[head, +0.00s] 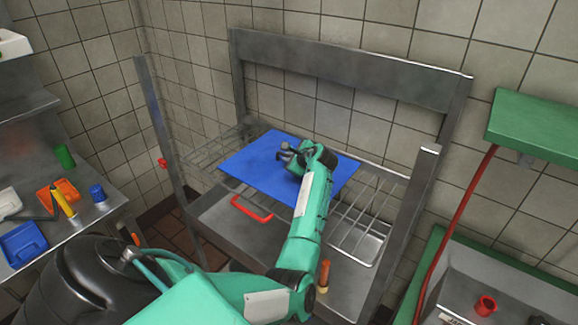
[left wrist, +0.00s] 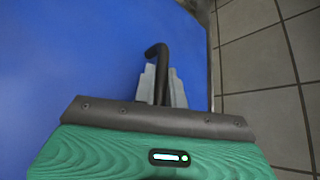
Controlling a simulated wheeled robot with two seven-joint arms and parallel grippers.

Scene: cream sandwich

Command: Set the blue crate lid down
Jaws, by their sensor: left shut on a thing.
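The blue crate lid (head: 252,163) is a flat blue panel at the wire rack of the metal stand, in the middle of the head view. It looks roughly level; I cannot tell whether it rests on the wires or hangs just above them. My left gripper (head: 286,153) is over the lid's far middle part, shut on its handle. In the left wrist view the lid (left wrist: 70,70) fills the left side, and its dark hooked handle (left wrist: 157,52) stands between the grey fingers (left wrist: 162,85). My right gripper is not in view.
The wire rack (head: 358,200) shows bare at the right of the lid. A red handle (head: 251,209) is below the lid's front edge. Metal posts (head: 162,130) flank the stand. A side shelf at left holds a blue tray (head: 22,245) and an orange tray (head: 58,193).

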